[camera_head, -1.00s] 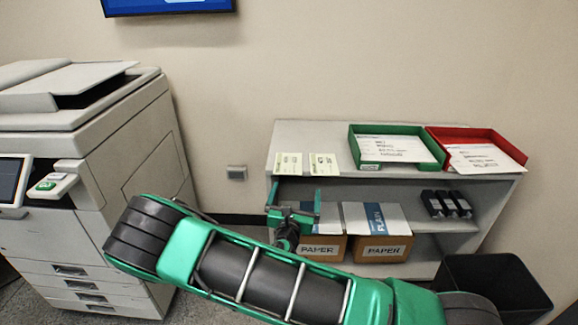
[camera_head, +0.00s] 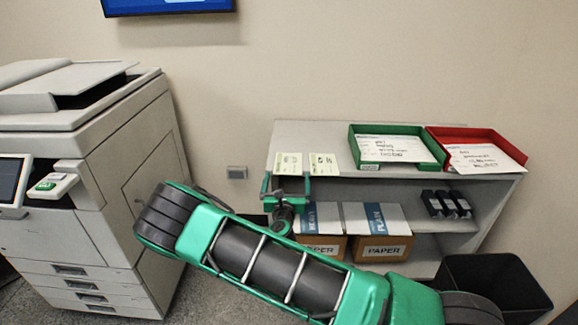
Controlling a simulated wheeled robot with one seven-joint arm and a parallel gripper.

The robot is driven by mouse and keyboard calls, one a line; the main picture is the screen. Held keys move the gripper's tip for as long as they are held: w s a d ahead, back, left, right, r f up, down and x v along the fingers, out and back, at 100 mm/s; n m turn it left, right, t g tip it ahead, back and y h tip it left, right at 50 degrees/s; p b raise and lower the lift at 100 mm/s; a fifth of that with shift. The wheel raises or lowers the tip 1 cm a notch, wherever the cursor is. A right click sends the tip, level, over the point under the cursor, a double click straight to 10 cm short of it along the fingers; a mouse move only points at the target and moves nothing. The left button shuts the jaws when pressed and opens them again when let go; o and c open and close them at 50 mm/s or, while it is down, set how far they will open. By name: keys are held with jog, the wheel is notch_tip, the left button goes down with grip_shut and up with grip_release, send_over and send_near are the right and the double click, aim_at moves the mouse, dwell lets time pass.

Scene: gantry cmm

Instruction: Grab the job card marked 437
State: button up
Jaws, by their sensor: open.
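Two pale green-yellow cards lie side by side on the left of the shelf top, a left card (camera_head: 288,163) and a right card (camera_head: 323,163). Their print is too small to read, so I cannot tell which is marked 437. My gripper (camera_head: 286,181) is open and empty at the shelf's front edge, just below the left card in the picture. Its two green fingers point up, one on each side of the lower part of that card. I cannot tell whether they touch it.
A green tray (camera_head: 434,166) and a red tray (camera_head: 505,138), each with a white sheet, stand farther right on the shelf (camera_head: 350,184). A copier (camera_head: 95,225) stands left, a black bin (camera_head: 490,270) right.

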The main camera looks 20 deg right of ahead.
jog(key=shift+x, duration=0.85)
jog(key=c, duration=1)
